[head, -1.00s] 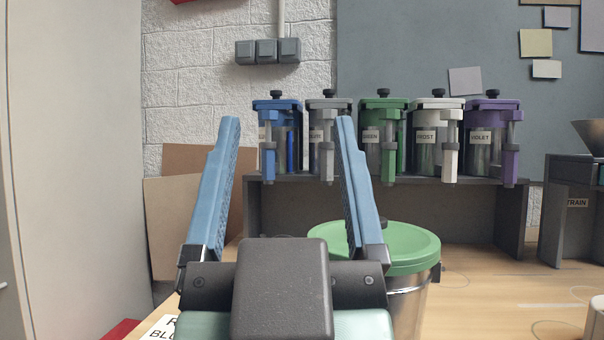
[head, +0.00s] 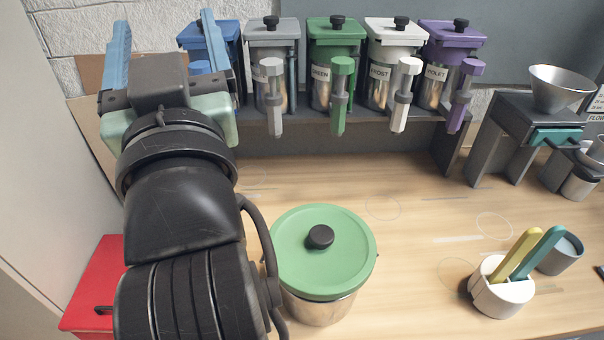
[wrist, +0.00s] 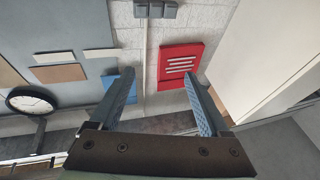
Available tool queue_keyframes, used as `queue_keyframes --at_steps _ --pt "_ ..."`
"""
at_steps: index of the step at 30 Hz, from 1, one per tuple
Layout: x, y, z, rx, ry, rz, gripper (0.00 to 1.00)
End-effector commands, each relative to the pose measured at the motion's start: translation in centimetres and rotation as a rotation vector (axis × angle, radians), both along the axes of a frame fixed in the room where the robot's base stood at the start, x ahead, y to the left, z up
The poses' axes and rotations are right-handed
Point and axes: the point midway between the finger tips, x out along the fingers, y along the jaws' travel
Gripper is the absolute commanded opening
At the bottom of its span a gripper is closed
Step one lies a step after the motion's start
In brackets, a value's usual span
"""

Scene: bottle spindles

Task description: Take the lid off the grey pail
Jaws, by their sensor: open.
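A silvery grey metal pail (head: 318,308) stands on the wooden worktop in the head view. A round green lid (head: 345,262) with a black knob (head: 320,237) sits on its top. My gripper (head: 165,48) is at the upper left of the head view, raised and well apart from the pail. Its two blue fingers are spread with nothing between them. The wrist view also shows the gripper (wrist: 159,76) open and empty, facing the wall. The pail and lid are out of the wrist view. My arm hides a little of the pail's left side.
A dark shelf (head: 350,140) behind holds several lidded canisters with spouts, including a grey-lidded one (head: 272,35). A white holder (head: 502,295) with coloured handles stands at right, beside a grey cup (head: 560,253). A red box (head: 95,285) is at left. The worktop right of the pail is mostly clear.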

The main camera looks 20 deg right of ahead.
Motion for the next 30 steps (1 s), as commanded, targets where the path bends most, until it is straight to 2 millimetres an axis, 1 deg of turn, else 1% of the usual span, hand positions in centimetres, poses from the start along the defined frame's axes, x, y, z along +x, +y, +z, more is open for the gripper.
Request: queue_keyframes --at_steps 1,6,12,14,17,20,23,24,26,27,30 --pt "0.5 -0.1 2.4 -0.006 0.032 -0.005 0.80" --pt "2.1 -0.4 4.5 -0.039 0.138 -0.027 0.80" --pt "4.1 -1.3 5.9 -0.116 0.299 -0.070 0.80" --pt "4.8 -1.8 6.0 -0.152 0.361 -0.088 0.80" --pt "5.9 -2.7 5.7 -0.234 0.483 -0.118 0.80" --pt "6.9 -3.9 4.3 -0.355 0.648 -0.147 0.80" --pt "7.5 -5.8 1.4 -0.544 0.891 -0.160 0.80" --pt "7.3 -6.7 -0.5 -0.642 1.011 -0.149 0.80" --pt "6.7 -7.8 -3.4 -0.780 1.177 -0.110 0.80" --pt "6.1 -8.3 -5.1 -0.869 1.282 -0.070 0.80" --pt "3.9 -9.2 -9.0 -1.071 1.522 0.081 0.80"
